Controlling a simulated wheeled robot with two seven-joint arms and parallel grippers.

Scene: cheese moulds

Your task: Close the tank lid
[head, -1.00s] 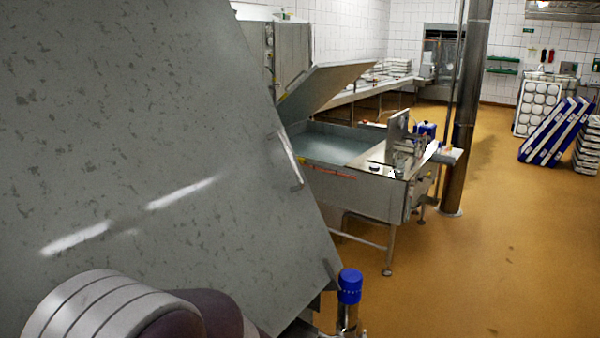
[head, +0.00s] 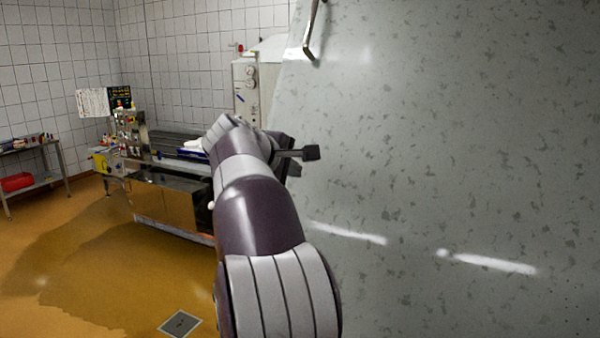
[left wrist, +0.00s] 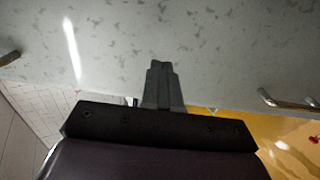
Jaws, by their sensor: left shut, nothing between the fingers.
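The tank lid (head: 430,160) is a large grey mottled metal panel that fills the right half of the head view, steeply raised. A bent metal handle (head: 313,30) sits near its upper left edge. In the left wrist view the lid (left wrist: 200,40) spans the top, with one handle (left wrist: 285,101) at the right and part of another at the left edge. My left gripper (head: 311,153) is shut and empty, beside the lid's left edge. Its fingers also show in the left wrist view (left wrist: 161,68), in front of the lid. I cannot tell whether they touch it. My right gripper is not in view.
A steel machine bench (head: 170,205) stands behind my left arm. A shelf table with a red bin (head: 16,182) stands at the far left. The ochre floor (head: 80,270) is open at lower left, with a drain cover (head: 181,323).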

